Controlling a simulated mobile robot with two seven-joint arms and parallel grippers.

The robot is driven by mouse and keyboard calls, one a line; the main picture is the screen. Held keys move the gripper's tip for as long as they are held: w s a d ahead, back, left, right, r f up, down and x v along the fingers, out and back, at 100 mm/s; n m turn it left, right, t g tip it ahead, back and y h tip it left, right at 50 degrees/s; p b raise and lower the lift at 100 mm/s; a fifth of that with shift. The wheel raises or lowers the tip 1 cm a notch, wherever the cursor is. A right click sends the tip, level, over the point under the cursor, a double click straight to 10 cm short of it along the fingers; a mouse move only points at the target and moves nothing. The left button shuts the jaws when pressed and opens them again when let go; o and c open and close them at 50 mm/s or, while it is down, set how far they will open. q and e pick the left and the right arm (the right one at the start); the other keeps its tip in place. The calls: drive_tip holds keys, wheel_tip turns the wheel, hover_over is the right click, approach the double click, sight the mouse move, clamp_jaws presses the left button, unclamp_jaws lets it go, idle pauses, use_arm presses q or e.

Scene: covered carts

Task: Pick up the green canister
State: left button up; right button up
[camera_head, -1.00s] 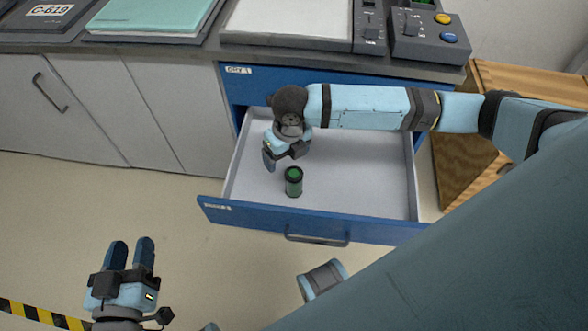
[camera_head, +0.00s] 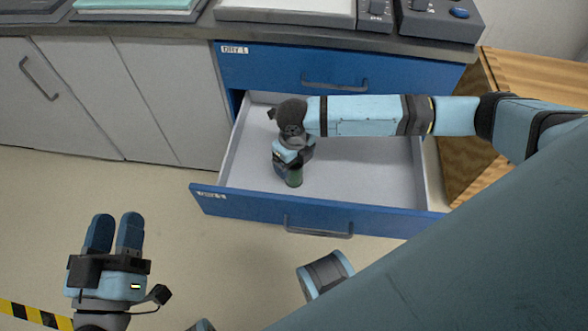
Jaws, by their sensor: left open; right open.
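The green canister (camera_head: 294,177) stands upright in the open blue drawer (camera_head: 320,213), near the drawer's front left part. My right gripper (camera_head: 291,168) is inside the drawer, right over the canister and covering its top. Its fingers are largely hidden behind the hand, so I cannot tell whether they touch the canister. The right gripper is open. My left gripper (camera_head: 115,234) is open and empty, over the floor at the lower left, well away from the drawer.
A closed blue drawer (camera_head: 270,68) sits above the open one, under the dark counter (camera_head: 150,31). Grey cabinet doors (camera_head: 120,100) stand to the left and a wooden cabinet (camera_head: 470,140) to the right. The rest of the open drawer is empty.

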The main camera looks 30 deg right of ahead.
wheel_tip(320, 180, down, 2)
drive_tip(key=shift+f, duration=0.25)
drive_tip(key=shift+r, duration=0.1)
drive_tip(key=c, duration=1.1)
